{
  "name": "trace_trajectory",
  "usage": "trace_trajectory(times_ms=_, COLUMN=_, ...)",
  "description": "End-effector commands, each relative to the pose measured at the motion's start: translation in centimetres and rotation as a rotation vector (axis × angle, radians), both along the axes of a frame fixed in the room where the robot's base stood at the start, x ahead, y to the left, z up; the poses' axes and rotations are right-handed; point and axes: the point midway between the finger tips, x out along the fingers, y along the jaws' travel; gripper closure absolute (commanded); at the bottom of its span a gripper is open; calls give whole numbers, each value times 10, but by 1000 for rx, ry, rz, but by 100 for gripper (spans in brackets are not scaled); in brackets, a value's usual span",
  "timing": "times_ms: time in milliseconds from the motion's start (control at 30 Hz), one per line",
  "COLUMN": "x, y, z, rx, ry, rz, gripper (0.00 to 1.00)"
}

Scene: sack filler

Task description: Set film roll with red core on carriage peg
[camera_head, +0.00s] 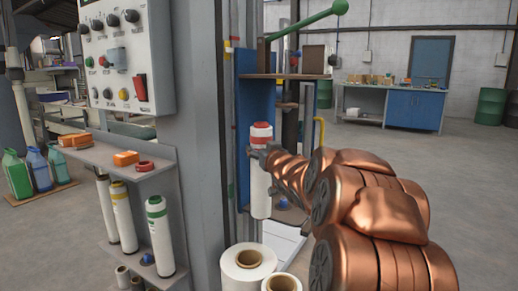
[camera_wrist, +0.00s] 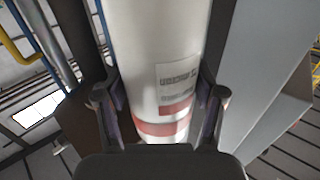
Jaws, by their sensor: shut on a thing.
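The film roll with red core (camera_head: 260,190) is a white upright cylinder with a red band and red top. My gripper (camera_head: 262,152) is shut on it near its upper end. In the wrist view the roll (camera_wrist: 158,45) fills the middle, with a label and red band between my gripper's two fingers (camera_wrist: 160,112). The roll hangs inside the blue carriage frame (camera_head: 243,120), beneath its brown top plate (camera_head: 285,76). A small blue peg-like piece (camera_head: 283,203) shows at the carriage's lower plate, right of the roll. I cannot tell whether the roll's lower end touches anything.
A grey column (camera_head: 195,130) stands left of the carriage. A shelf (camera_head: 120,150) holds white rolls with yellow and green bands. Large film rolls (camera_head: 248,268) stand below in front. A green lever (camera_head: 310,20) reaches over the carriage. Open floor lies right.

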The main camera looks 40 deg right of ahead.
Motion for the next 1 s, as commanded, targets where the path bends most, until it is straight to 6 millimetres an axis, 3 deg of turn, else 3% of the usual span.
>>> trace_trajectory(times_ms=1000, x=16, y=-58, z=3, rx=-3, ry=-3, rz=-1, gripper=100)
